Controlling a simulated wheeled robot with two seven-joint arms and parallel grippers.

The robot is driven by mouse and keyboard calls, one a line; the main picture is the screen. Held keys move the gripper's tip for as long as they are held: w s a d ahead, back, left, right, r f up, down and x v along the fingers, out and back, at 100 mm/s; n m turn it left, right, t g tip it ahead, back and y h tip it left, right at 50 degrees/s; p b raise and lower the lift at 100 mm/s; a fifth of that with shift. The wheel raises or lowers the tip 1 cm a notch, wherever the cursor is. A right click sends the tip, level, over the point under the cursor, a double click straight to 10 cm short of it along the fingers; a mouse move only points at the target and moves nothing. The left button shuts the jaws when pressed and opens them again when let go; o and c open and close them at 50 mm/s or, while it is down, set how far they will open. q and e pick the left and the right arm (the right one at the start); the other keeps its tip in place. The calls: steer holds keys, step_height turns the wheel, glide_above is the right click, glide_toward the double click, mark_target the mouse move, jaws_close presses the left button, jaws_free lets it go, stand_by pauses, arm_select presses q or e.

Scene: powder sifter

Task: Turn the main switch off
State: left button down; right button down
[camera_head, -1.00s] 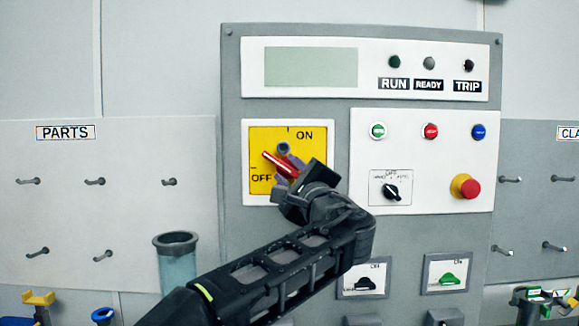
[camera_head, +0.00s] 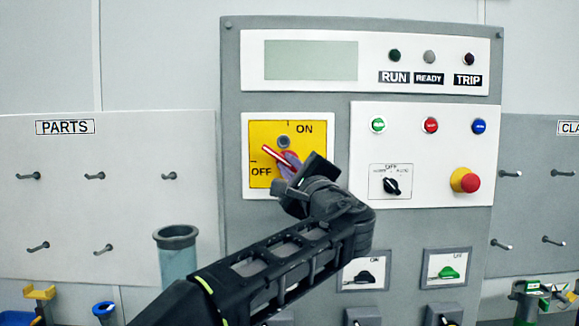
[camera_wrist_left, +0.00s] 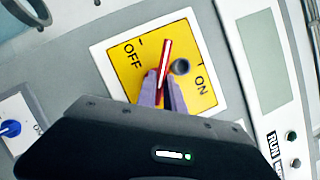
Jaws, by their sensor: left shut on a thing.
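The main switch is a yellow plate (camera_head: 262,132) marked ON and OFF, with a red handle (camera_head: 277,156) and a grey round hub. The handle slants up to the left, its free tip near the OFF side mark. My left gripper (camera_head: 287,164) comes from the lower right and is shut on the handle, partly covering its lower right end. In the left wrist view, the red handle (camera_wrist_left: 165,62) stands between the two fingers (camera_wrist_left: 162,92), and the yellow plate (camera_wrist_left: 130,76) lies behind them. My right gripper is not in view.
Right of the switch is a white panel (camera_head: 430,150) with push buttons, a black selector (camera_head: 391,186) and a red emergency knob (camera_head: 467,181). A grey-rimmed cylinder (camera_head: 176,240) stands at the lower left.

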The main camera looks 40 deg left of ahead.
arm_select(q)
steer(key=shift+n+g, duration=0.3)
steer(key=shift+n, duration=0.2)
steer(key=n+g+b, duration=0.1)
steer(key=n, duration=0.1)
steer(key=shift+n, duration=0.4)
steer(key=shift+n+g+h, duration=0.5)
steer(key=shift+n+h, duration=0.2)
steer(key=shift+n, duration=1.1)
steer(key=c, duration=1.5)
jaws_free()
steer(key=shift+o, duration=0.2)
steer(key=shift+r, duration=0.1)
